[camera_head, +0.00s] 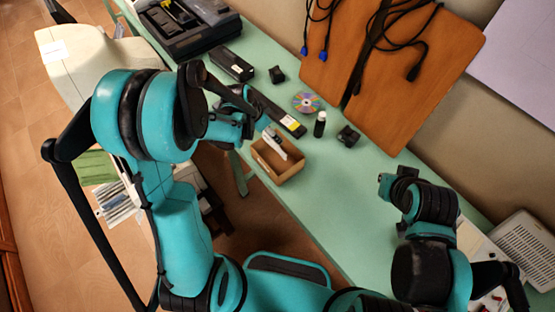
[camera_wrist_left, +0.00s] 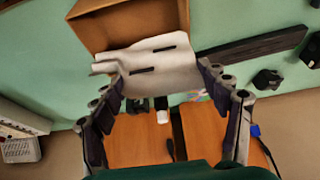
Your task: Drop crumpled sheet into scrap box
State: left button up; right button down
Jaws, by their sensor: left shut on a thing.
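The crumpled sheet (camera_wrist_left: 155,66) is white with dark slots and is pinched between the fingers of my left gripper (camera_wrist_left: 162,76). In the head view the sheet (camera_head: 275,146) shows at the far-left part of the brown scrap box (camera_head: 282,176), overlapping its opening. The box also shows in the left wrist view (camera_wrist_left: 125,25), just beyond the sheet. Whether the sheet touches the box is not clear. My left gripper (camera_head: 262,122) is next to the box's far side. My right gripper (camera_head: 386,182) is over the right part of the table, with its fingers too small to judge.
The green table (camera_head: 335,195) is clear right of the box. A black bar (camera_head: 279,114), a disc (camera_head: 307,102), a small bottle (camera_head: 320,124) and a black part (camera_head: 348,136) lie behind it. A wooden board (camera_head: 440,85) with cables leans at the back.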

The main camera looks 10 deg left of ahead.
pick_arm(q)
jog(key=o, duration=0.8)
jog(key=v, duration=1.2)
jog(key=s+d+f+n+t+y+b, duration=0.1)
jog(key=s+f+n+b, duration=0.4)
jog(key=s, duration=0.9)
jog(key=n+t+y+b, duration=0.1)
jog(key=n+t+b, duration=0.1)
jog(key=b, duration=0.2)
jog(key=shift+s+f+n+t+y+b, duration=0.2)
jog(key=shift+n+t+y+b, duration=0.1)
jog(key=shift+t+y+b, duration=0.1)
